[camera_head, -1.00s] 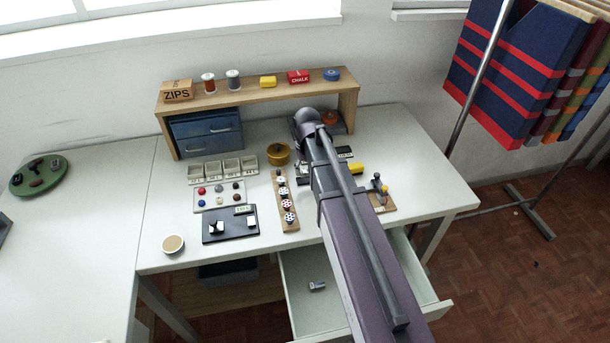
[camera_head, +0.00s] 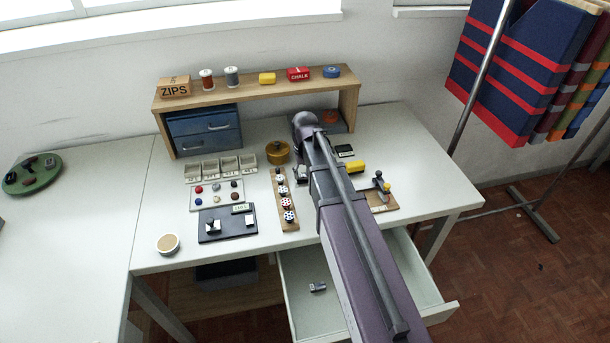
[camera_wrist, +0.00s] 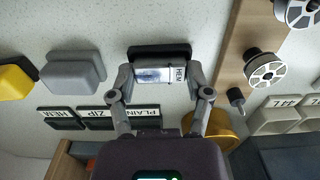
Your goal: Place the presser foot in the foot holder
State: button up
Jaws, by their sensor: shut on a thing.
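My gripper (camera_wrist: 160,80) is shut on a small silvery-white piece marked HEM (camera_wrist: 160,74), which appears to be the presser foot; a dark bar (camera_wrist: 160,51) lies along its far side. In the wrist view, dark pieces labelled HEM (camera_wrist: 60,118), ZIP (camera_wrist: 98,118) and PLAIN (camera_wrist: 140,117) stand in a row below it, apart from the held piece; they may be the foot holder. One dark labelled piece (camera_head: 345,151) shows right of my arm in the head view. My arm hides most of the gripper and the other labels there.
A bobbin strip (camera_head: 289,222) and brass pot (camera_head: 278,153) are left of my arm. A yellow block (camera_head: 356,167) and grey block (camera_wrist: 72,70) are nearby. A dark tray (camera_head: 228,235) holds metal pieces. The drawer (camera_head: 300,316) below is open. A wooden shelf (camera_head: 250,95) spans the back.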

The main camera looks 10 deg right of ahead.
aim_at(305, 175)
jog(key=shift+f, duration=0.2)
jog(key=o, duration=1.1)
jog(key=shift+r, duration=0.1)
jog(key=shift+o, duration=0.2)
jog(key=shift+r, duration=0.15)
notch_tip(305, 175, up, 12)
jog(key=p, duration=1.2)
jog(key=s, duration=1.6)
jog(key=shift+a, duration=0.1)
